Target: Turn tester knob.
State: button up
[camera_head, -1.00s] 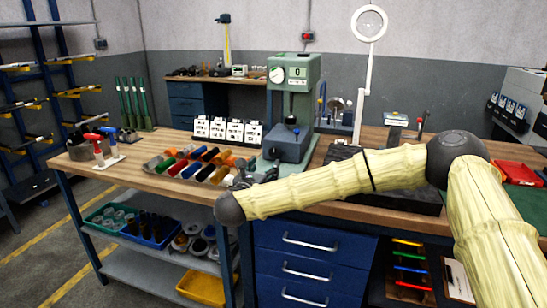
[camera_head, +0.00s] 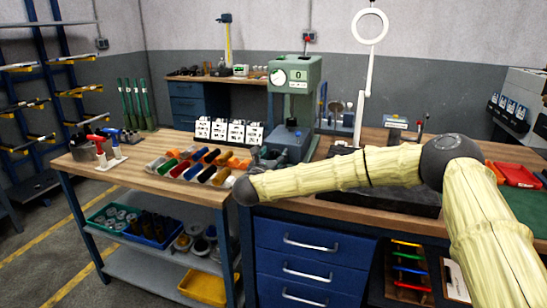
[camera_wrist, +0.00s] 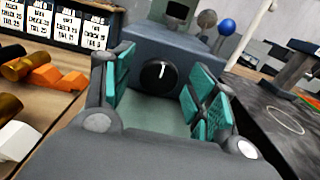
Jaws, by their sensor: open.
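The tester (camera_head: 296,92) is a green-grey press-like machine with a dial and a small display, standing on the bench. Its black round knob (camera_wrist: 157,75) with a white mark pointing about upward shows on the front of its base in the wrist view. My gripper (camera_wrist: 160,97) is open, with teal pads to the left and right of the knob in the picture. The pads appear short of the knob, and I see no contact. In the head view my arm's end (camera_head: 262,172) is low in front of the tester, and the knob cannot be made out there.
A dark surface plate (camera_head: 385,200) lies to the right under my arm. A ring lamp (camera_head: 370,26) rises behind it. An orange piece (camera_wrist: 60,79) lies left of my gripper.

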jog(key=c, duration=1)
jog(key=shift+f+m+b, duration=0.2)
jog(key=shift+m+b, duration=0.1)
jog(key=shift+b, duration=0.4)
